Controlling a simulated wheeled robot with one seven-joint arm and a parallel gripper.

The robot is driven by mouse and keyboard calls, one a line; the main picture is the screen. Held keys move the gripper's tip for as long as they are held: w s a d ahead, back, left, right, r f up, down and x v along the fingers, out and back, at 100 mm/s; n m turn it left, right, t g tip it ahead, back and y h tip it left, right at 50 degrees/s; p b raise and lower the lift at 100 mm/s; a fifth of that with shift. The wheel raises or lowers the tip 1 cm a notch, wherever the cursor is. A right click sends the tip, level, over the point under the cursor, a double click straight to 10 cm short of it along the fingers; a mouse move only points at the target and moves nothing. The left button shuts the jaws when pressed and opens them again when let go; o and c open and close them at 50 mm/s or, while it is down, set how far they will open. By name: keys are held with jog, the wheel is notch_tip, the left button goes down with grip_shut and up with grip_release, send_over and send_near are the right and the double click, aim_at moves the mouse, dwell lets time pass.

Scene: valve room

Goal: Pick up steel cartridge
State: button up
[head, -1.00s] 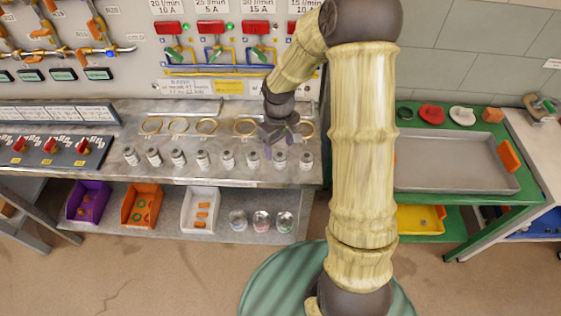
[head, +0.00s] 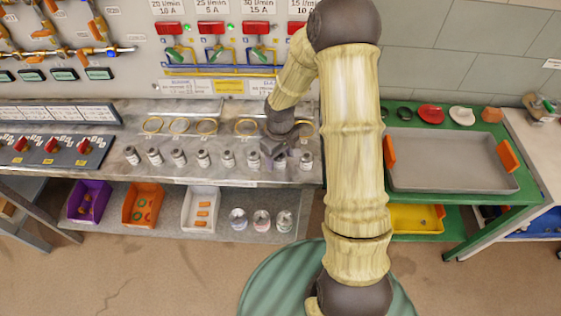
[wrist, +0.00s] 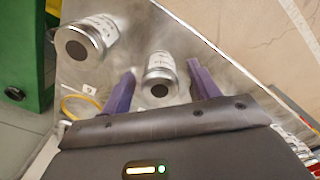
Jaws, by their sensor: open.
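Several small steel cartridges with white labels stand in a row on the grey bench (head: 110,172). My gripper (head: 279,158) is over the right part of the row in the head view, partly hiding the second cartridge from the right. In the wrist view my open gripper (wrist: 156,88) has its purple fingers on either side of one steel cartridge (wrist: 160,78), with gaps visible. Another cartridge (wrist: 85,45), the rightmost one (head: 306,161) in the head view, stands beyond the left finger. Whether a finger touches anything is unclear.
Yellow rings (head: 207,127) lie behind the row. A lower shelf holds a purple bin (head: 75,205), an orange bin (head: 129,208), a white bin (head: 190,212) and jars (head: 261,222). A grey tray (head: 445,183) sits on the green table (head: 525,190) at right.

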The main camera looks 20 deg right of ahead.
jog(key=c, duration=1.2)
notch_tip(320, 180, up, 10)
jog(key=shift+r, duration=0.1)
